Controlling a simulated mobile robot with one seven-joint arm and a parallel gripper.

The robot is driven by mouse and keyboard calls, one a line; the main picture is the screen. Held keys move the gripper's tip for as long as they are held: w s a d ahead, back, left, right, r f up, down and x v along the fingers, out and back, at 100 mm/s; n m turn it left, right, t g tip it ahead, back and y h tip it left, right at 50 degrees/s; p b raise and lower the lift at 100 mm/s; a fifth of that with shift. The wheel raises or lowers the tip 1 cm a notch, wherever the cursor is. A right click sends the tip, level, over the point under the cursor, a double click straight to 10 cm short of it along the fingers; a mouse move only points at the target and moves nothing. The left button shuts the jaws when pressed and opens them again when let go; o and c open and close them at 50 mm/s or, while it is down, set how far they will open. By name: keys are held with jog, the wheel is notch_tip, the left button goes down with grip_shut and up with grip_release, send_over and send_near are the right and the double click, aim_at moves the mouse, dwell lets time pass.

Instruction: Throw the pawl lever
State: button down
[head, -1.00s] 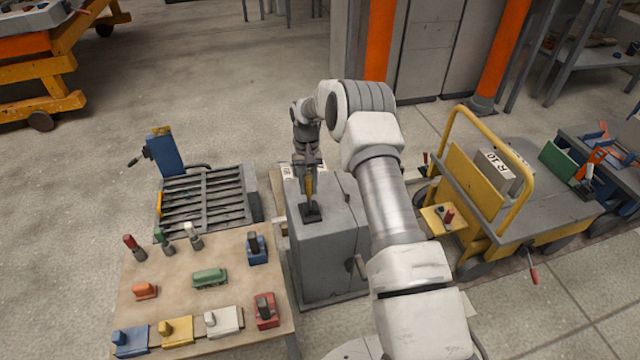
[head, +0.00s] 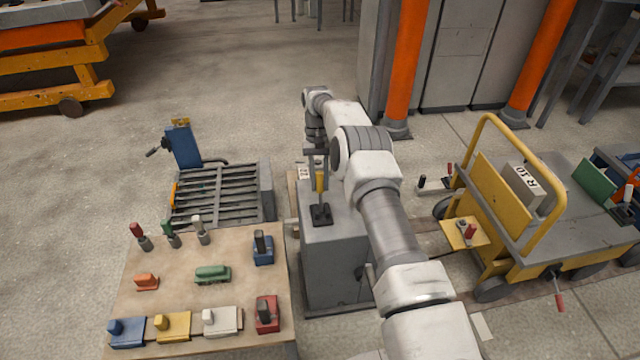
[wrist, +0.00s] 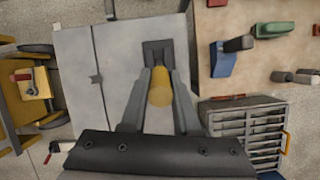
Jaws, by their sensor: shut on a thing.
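The lever with a yellow grip (head: 321,182), which I take as the pawl lever, stands on a black base plate (head: 320,215) on top of a grey box (head: 333,262). The lever looks close to upright in the head view. My gripper (head: 317,172) comes down from above and is shut on the yellow grip. In the wrist view the yellow grip (wrist: 159,91) sits between the two grey fingers of my gripper (wrist: 162,85), with the dark base just beyond the fingertips. The fingers hide part of the lever's shaft.
A wooden table (head: 180,290) with coloured blocks and handles stands left of the box. A slatted grey grate (head: 215,195) with a blue post lies behind it. A yellow cart (head: 510,215) stands at the right. Open floor lies behind the box.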

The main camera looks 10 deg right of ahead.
aim_at(320, 171)
jog(key=shift+s+d, duration=0.1)
dwell(0.3)
jog(key=c, duration=0.6)
grip_release()
jog(key=shift+c, duration=0.2)
notch_tip(320, 171, up, 5)
jog(key=shift+f+p, duration=0.1)
jog(key=shift+p, duration=0.95)
jog(key=s+d+r+p, duration=0.3)
jog(key=s+d+r, duration=0.2)
jog(key=d, duration=0.5)
jog(key=shift+s+d+r, duration=0.15)
jog(key=shift+d+r, duration=0.05)
jog(key=shift+r, duration=0.45)
